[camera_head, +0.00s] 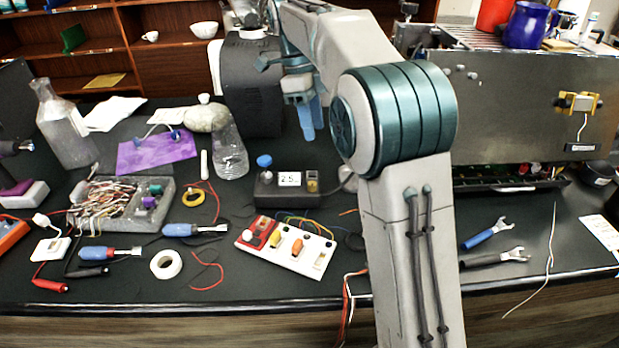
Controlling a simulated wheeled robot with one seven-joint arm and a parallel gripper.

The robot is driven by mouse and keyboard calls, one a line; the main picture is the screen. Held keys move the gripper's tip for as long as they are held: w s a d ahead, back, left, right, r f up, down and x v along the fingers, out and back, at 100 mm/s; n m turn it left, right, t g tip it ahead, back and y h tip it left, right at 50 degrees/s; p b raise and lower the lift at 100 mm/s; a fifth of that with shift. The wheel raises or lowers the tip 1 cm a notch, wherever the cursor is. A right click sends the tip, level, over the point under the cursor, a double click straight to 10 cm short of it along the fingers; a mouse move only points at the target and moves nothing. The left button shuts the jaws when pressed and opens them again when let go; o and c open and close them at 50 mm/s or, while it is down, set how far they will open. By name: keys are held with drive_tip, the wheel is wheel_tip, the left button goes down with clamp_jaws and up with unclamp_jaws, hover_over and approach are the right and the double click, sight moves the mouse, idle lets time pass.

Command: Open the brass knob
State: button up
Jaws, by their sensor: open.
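My gripper (310,118) hangs in the upper middle with its blue fingers pointing down. It is open and nothing shows between the fingers. It appears above and behind a black box (283,198) with a blue knob (264,161), a white "25" label and a small brass-coloured part (312,184) on its right end. Another yellow, brass-like fitting (578,102) sits on the front of the steel brewer (500,100) at the right, far from my gripper. I cannot tell for certain which of these is the brass knob. My arm hides part of the brewer's left side.
A grey tray of wires (115,222), blue-handled screwdrivers (195,230), a white tape roll (166,264) and a white switch board (300,250) crowd the left and front. A clear bottle (229,155) stands left of the box. Wrenches (488,233) lie at right, with bare bench around them.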

sight(312, 183)
drive_tip(key=w+a+f+m+g+h, duration=0.1)
drive_tip(key=w+a+f+m, duration=0.15)
drive_tip(key=a+m, duration=0.2)
drive_tip(key=shift+m, duration=0.35)
drive_tip(key=x, duration=0.4)
drive_tip(key=b+x, duration=0.1)
drive_tip(key=x, duration=0.3)
drive_tip(key=b+x, duration=0.1)
drive_tip(key=x, duration=0.4)
drive_tip(key=shift+w+d, duration=0.15)
drive_tip(key=shift+d, duration=0.2)
drive_tip(key=shift+c, duration=0.3)
clamp_jaws()
